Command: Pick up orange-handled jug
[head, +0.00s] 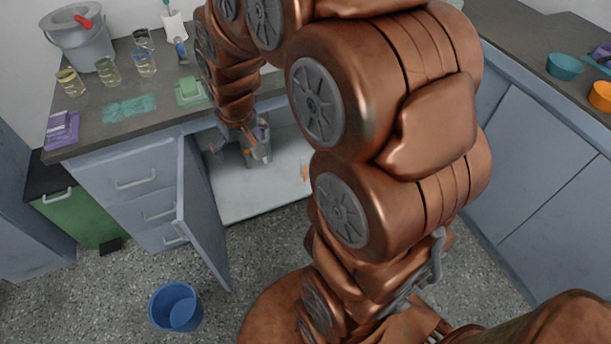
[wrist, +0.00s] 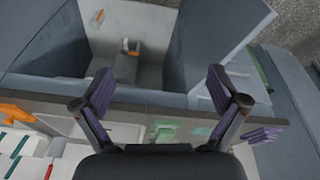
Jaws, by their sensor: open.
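The open cabinet (head: 250,204) under the counter has a pale floor. A small upright orange part (head: 305,172), which looks like the jug's handle, shows on that floor beside my arm; the rest of the jug is hidden or too faint to tell. In the wrist view a small orange and white piece (wrist: 128,46) shows inside the cabinet, but I cannot tell the jug's outline. My gripper (head: 243,156) is open and empty at the cabinet opening, to the left of the orange part. Its purple-padded fingers are wide apart in the wrist view (wrist: 159,76).
The open cabinet door (head: 201,215) stands left of my gripper. The counter (head: 165,104) above holds several beakers (head: 109,70), a grey bucket (head: 85,40) and a green item (head: 190,91). A blue bucket (head: 176,307) stands on the floor. My arm hides the cabinet's right side.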

